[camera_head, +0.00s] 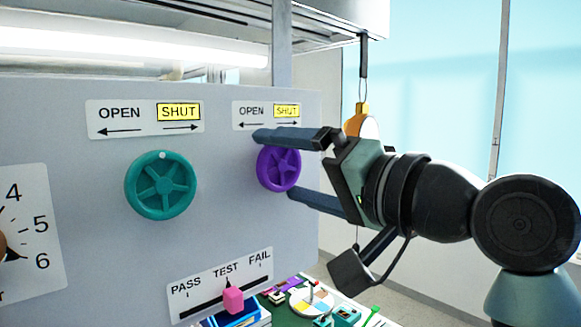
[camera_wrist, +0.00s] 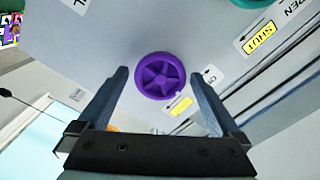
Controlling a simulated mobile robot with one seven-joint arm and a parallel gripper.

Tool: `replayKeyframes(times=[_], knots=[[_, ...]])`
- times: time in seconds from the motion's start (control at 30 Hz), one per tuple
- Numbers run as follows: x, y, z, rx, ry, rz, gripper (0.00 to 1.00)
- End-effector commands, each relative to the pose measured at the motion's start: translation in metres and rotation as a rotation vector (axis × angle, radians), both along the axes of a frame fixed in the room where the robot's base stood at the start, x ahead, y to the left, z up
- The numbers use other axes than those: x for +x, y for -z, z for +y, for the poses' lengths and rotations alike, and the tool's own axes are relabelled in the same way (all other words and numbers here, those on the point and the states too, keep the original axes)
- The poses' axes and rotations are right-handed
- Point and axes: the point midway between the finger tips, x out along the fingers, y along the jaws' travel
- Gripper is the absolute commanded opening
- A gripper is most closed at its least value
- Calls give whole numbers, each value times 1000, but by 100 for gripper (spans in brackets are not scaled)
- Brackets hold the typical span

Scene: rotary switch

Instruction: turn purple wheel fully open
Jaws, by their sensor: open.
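The purple wheel (camera_head: 279,168) is mounted on the grey panel, under a label (camera_head: 266,115) reading OPEN with a left arrow and SHUT with a right arrow; SHUT is highlighted yellow. My gripper (camera_head: 272,165) is open, with one finger above and one below the wheel in the head view. In the wrist view the purple wheel (camera_wrist: 160,76) lies between and just beyond the fingertips (camera_wrist: 163,72), with a gap on each side. A small pale mark shows at its rim near the yellow patch. Whether a finger touches the wheel or panel cannot be told.
A teal wheel (camera_head: 160,185) with its own OPEN/SHUT label is left of the purple one. A pink slider (camera_head: 233,299) sits below on a PASS/TEST/FAIL scale. A numbered dial label (camera_head: 32,230) is far left. A table with small items (camera_head: 315,302) stands below; a shelf overhangs above.

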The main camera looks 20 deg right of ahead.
Motion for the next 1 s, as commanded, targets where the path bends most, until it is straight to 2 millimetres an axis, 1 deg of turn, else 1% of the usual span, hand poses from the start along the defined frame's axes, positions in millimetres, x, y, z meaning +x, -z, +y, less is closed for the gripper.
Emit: replayKeyframes(times=[0.07, 0.2, 0.37, 0.4, 0.47, 0.5, 0.77, 1.0], knots=[[0, 0, 0, 0, 0, 0, 98], [0, 0, 0, 0, 0, 0, 73], [0, 0, 0, 0, 0, 0, 44], [0, 0, 0, 0, -1, 1, 37], [0, 0, 0, 0, -1, 1, 26], [0, 0, 0, 0, -1, 1, 23], [0, 1, 0, -30, -1, -10, 23], [0, 3, 1, -151, -3, -55, 23]])
